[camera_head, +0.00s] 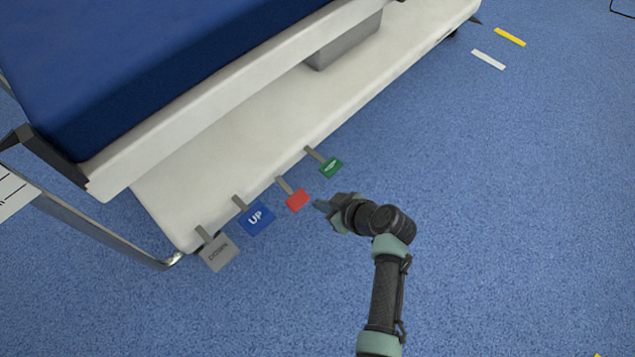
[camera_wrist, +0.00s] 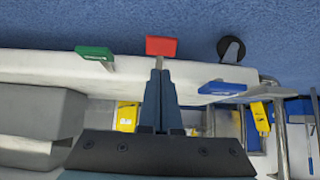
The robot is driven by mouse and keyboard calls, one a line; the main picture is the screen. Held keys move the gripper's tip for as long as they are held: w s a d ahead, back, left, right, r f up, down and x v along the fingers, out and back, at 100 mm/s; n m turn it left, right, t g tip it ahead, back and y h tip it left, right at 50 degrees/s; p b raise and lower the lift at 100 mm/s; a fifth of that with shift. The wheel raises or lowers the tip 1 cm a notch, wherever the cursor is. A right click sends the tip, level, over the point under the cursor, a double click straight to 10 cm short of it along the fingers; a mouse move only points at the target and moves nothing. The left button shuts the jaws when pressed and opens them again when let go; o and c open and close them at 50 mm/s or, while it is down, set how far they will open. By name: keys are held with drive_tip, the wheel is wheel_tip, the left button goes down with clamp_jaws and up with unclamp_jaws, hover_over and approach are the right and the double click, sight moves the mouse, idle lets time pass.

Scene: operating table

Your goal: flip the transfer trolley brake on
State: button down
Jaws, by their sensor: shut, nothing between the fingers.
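The transfer trolley (camera_head: 190,185) has a blue top and a white base, with several coloured pedals along its near lower edge. The red pedal (camera_head: 297,201) sits between the green pedal (camera_head: 331,167) and the blue UP pedal (camera_head: 257,218). A grey DOWN pedal (camera_head: 220,253) is at the left end. My gripper (camera_head: 322,205) is shut and empty, just right of the red pedal. In the wrist view the shut fingertips (camera_wrist: 161,75) point at the red pedal (camera_wrist: 161,46), just below it in the picture. I cannot tell whether they touch. Which pedal is the brake is not readable.
A metal frame (camera_head: 100,225) stands at the trolley's left end. In the wrist view a dark castor (camera_wrist: 231,49) is near the blue pedal (camera_wrist: 222,87), and yellow items (camera_wrist: 127,116) show beyond the base.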

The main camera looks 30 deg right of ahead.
drive_tip(key=s+d+r+p, duration=0.2)
drive_tip(key=s, duration=0.3)
drive_tip(key=shift+s+r, duration=0.2)
drive_tip(key=shift+s, duration=0.2)
